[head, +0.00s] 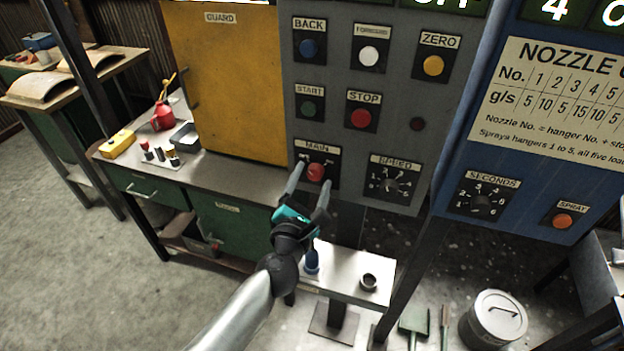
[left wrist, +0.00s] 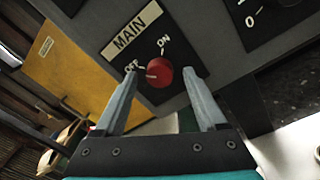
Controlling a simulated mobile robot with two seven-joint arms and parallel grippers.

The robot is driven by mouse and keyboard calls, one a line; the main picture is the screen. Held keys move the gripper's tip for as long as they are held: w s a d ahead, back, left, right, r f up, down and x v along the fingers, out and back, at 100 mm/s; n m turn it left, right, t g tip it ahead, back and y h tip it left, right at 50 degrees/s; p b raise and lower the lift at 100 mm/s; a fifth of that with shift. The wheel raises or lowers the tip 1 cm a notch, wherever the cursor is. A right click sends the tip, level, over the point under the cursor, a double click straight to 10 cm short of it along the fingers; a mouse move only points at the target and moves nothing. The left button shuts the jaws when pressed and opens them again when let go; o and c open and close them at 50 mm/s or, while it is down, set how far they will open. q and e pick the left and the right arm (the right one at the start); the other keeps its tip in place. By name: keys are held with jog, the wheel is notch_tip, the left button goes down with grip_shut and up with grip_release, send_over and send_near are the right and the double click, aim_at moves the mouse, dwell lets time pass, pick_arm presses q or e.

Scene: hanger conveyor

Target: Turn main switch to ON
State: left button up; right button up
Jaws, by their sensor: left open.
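The main switch is a red round knob (head: 316,172) under the MAIN label on the grey control panel (head: 268,60). In the left wrist view the red knob (left wrist: 159,72) shows between OFF at its left and ON at its upper right. A pale mark on the knob points left, toward OFF. My left gripper (head: 308,185) is open, its two fingers on either side of the knob. In the left wrist view the left gripper (left wrist: 165,80) has its fingertips near the knob, with gaps at both sides. I cannot tell if they touch the panel. My right gripper is not in view.
A SPEED dial (head: 391,184) sits right of the switch, and a red STOP button (head: 361,118) above. The yellow guard (head: 228,80) is at the left. Below stands a small white table (head: 345,273) with a cup (head: 369,282).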

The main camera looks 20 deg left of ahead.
pick_arm(q)
jog(key=shift+w, duration=0.2)
grip_shut()
dwell(0.6)
